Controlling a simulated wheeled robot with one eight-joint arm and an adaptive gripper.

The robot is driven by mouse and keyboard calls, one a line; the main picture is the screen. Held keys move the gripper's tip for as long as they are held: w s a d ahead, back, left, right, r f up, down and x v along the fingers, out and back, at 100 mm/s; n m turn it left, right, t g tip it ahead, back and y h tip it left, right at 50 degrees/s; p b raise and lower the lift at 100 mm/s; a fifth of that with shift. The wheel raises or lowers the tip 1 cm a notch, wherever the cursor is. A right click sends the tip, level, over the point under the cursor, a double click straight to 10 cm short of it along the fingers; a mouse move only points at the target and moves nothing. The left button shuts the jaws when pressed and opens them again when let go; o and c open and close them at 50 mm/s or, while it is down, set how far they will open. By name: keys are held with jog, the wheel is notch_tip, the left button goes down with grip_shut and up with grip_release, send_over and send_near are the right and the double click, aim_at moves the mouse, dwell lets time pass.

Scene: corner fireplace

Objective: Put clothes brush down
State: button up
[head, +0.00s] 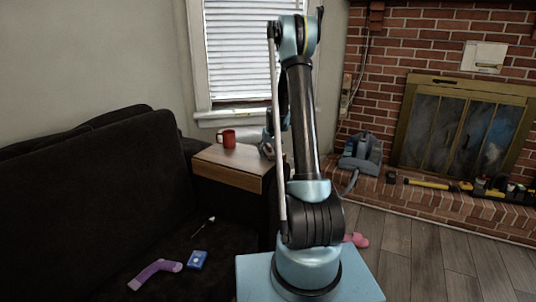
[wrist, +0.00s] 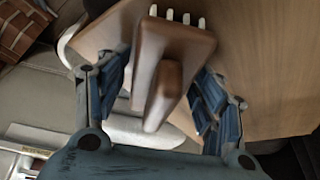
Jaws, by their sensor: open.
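The clothes brush (wrist: 176,48) is a brown wooden block with a narrower handle and several short white bristle tufts along its top edge in the wrist view. My gripper (wrist: 163,85) is open, with one blue-grey finger on each side of the brush and the handle pointing back toward the palm. Bare gaps show beside the brush. The wooden side table (wrist: 262,55) lies behind it; I cannot tell whether the brush touches it. In the head view my gripper is mostly hidden behind my arm, by the side table (head: 215,177); the brush cannot be made out there.
A red mug (head: 227,138) stands on the side table. A dark sofa (head: 80,200) on the left holds a purple sock-like item (head: 155,272) and a blue box (head: 198,260). The window sill (head: 238,112) is behind the table. A brick hearth (head: 430,200) bears several items.

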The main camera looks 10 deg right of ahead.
jog(key=v, duration=1.1)
jog(key=shift+w, duration=0.1)
jog(key=s+r+g, duration=0.1)
jog(key=s+r, duration=0.3)
jog(key=s, duration=0.9)
jog(key=s+r, duration=0.5)
jog(key=s, duration=0.9)
jog(key=s+f, duration=0.4)
jog(key=s, duration=0.8)
jog(key=s+a+f+m+g, duration=0.1)
jog(key=s+f, duration=0.4)
jog(key=s, duration=0.8)
jog(key=shift+s+f+m+h, duration=0.25)
jog(key=shift+f+m+h, duration=0.05)
jog(key=shift+f+h, duration=0.1)
jog(key=shift+w+f, duration=0.15)
jog(key=shift+w, duration=0.25)
